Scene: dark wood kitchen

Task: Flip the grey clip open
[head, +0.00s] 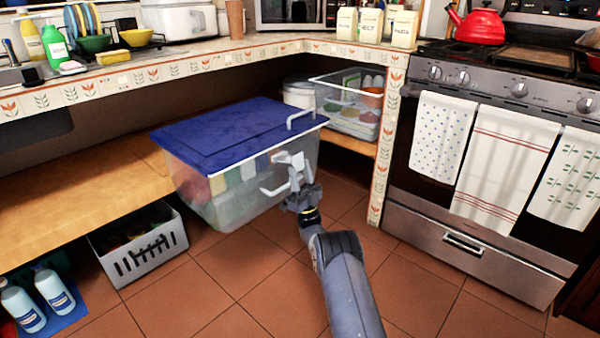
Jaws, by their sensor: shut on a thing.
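A clear plastic storage box (222,205) with a blue lid (225,130) stands at the end of the low wooden shelf. My gripper (295,172) is against this side, below the lid edge, and is shut on the grey clip. The jaws partly hide where they meet it. A second pale loop (301,117) stands up at the lid's far right edge.
A grey basket (138,247) stands on the floor at left. A smaller clear bin (349,117) sits behind the box. The tiled counter post (385,160) and oven (480,170) are to the right. The tiled floor in front is clear.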

